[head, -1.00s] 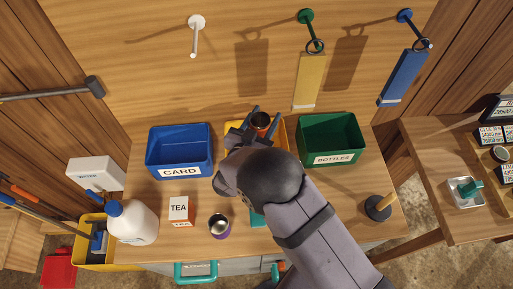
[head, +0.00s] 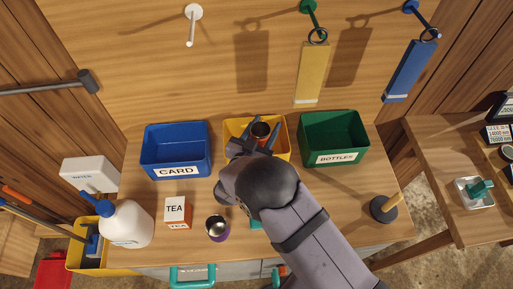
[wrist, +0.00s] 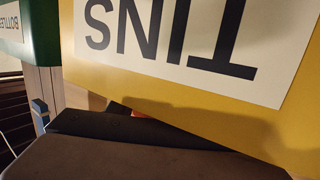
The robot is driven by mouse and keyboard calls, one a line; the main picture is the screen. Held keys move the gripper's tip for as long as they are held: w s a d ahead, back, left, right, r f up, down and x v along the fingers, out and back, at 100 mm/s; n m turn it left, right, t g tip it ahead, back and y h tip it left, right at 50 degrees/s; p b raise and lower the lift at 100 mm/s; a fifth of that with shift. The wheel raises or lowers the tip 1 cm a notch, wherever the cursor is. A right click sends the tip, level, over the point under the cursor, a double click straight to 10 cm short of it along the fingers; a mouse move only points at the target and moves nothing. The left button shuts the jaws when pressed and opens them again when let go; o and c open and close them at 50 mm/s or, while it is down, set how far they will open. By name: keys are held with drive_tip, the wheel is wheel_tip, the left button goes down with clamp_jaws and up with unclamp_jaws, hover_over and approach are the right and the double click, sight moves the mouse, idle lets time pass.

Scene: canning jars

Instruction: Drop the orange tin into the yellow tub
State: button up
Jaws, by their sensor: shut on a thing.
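The orange tin (head: 261,131) is between the fingers of my gripper (head: 262,131), which is shut on it. Its round dark top and a little of its orange side show in the head view. A small orange-red patch shows past the dark finger in the wrist view. The yellow tub (head: 283,124) stands between a blue and a green tub. The tin appears over its opening in the head view; its height above the rim is hard to tell. In the wrist view, the tub's yellow wall (wrist: 285,125) with an upside-down TINS label is very close. My gripper hides the tub's front.
The blue CARD tub (head: 176,150) is left and the green BOTTLES tub (head: 334,140) right. A tea box (head: 177,212), a purple can (head: 217,228) and a white jug (head: 127,224) stand in front. Hanging tags (head: 311,75) are on the back wall.

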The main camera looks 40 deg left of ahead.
drive_tip(key=o, duration=1)
drive_tip(key=shift+c, duration=0.2)
drive_tip(key=shift+o, duration=0.7)
drive_tip(key=shift+r, duration=0.15)
drive_tip(key=shift+s, duration=0.1)
drive_tip(key=shift+s, duration=0.45)
drive_tip(key=f+b+v, duration=0.1)
drive_tip(key=b+v, duration=0.1)
drive_tip(key=v, duration=0.4)
drive_tip(key=shift+d+r, duration=0.4)
drive_tip(key=shift+r, duration=0.1)
